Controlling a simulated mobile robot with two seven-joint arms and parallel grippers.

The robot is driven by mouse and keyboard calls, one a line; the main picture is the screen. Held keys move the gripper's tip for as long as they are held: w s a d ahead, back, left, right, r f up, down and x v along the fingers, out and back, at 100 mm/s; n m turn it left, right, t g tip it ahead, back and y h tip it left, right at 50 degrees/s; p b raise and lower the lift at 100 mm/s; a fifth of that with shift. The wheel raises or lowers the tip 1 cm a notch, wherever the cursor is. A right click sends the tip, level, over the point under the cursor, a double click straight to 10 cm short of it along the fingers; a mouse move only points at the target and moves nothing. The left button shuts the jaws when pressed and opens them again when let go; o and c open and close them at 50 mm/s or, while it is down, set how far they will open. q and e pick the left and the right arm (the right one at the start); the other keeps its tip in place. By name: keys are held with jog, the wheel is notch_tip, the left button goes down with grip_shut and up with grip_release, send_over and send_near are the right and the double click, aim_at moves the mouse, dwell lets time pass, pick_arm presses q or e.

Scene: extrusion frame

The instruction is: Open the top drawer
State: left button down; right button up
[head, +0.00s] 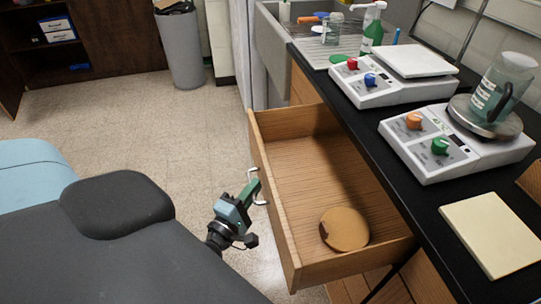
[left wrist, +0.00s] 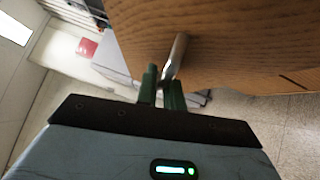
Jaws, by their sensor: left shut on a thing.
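The top drawer (head: 258,165) is wooden and stands pulled well out from under the black bench top in the head view. Its inside shows, with a round tan disc (head: 344,229) lying in it. A silver bar handle (head: 258,190) is on its front face. My left gripper (head: 250,193) is at that handle, outside the drawer front. In the left wrist view its green fingers (left wrist: 162,90) are shut on the metal handle (left wrist: 175,60), close to the wooden front (left wrist: 230,40). My right gripper is not in view.
On the black bench top (head: 395,165) stand a white hotplate (head: 455,145) with a glass beaker, a white balance (head: 385,80) and a pale yellow pad (head: 492,232). A grey bin (head: 181,50) stands at the back. The tiled floor (head: 130,120) left of the drawer is clear.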

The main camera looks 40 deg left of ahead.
pick_arm(q)
jog(key=shift+s+a, duration=0.35)
jog(key=shift+s, duration=0.1)
jog(key=c, duration=1.8)
grip_release()
jog(key=s+d+f+b, duration=0.1)
jog(key=s+b, duration=0.1)
jog(key=s, duration=0.5)
jog(key=shift+s, duration=0.35)
